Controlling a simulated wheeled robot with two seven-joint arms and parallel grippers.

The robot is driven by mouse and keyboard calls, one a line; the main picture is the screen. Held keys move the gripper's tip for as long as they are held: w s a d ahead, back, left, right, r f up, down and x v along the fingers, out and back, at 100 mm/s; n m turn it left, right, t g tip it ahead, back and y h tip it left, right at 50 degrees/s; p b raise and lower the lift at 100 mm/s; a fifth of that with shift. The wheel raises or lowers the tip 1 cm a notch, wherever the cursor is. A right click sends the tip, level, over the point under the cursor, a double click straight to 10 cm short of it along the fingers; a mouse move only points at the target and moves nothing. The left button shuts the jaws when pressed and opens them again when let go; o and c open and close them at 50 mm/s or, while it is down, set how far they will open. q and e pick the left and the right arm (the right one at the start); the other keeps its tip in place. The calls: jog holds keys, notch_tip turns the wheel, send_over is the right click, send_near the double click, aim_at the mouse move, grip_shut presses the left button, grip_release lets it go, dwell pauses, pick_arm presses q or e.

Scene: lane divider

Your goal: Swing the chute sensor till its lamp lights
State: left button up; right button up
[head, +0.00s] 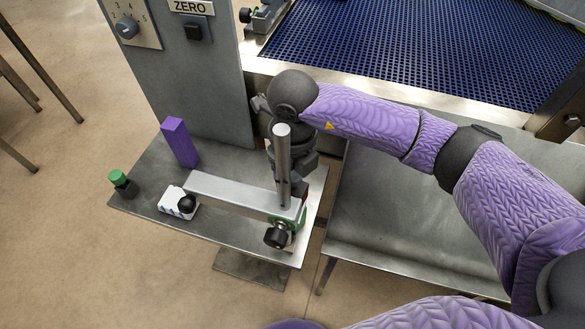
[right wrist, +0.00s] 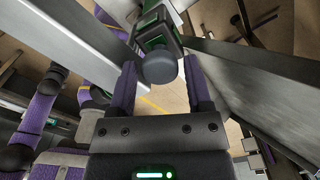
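The chute sensor seems to be the flat grey bar (head: 235,193) over the metal side table. Its right end meets an upright post (head: 283,165) with a green clamp (head: 298,222) and a black knob (head: 277,236). A small white box (head: 172,202) and a black round part sit at its left end; I see no lit lamp. My right gripper (head: 283,180) is behind the post, its fingers mostly hidden. In the right wrist view its fingers (right wrist: 159,85) stand apart, with a dark knob (right wrist: 160,67) on a green-and-black part between the tips and small gaps each side. My left gripper is out of view.
The side table (head: 235,230) also holds a purple block (head: 179,142) and a green-capped black piece (head: 122,182). A grey panel (head: 190,85) with a dial and a ZERO button stands behind. A blue mesh belt (head: 400,45) and a bare metal tray (head: 385,220) are to the right.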

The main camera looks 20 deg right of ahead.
grip_shut()
jog(key=shift+n, duration=0.9)
jog(key=shift+o, duration=0.3)
grip_release()
notch_tip(320, 180, up, 10)
jog(key=p, duration=0.2)
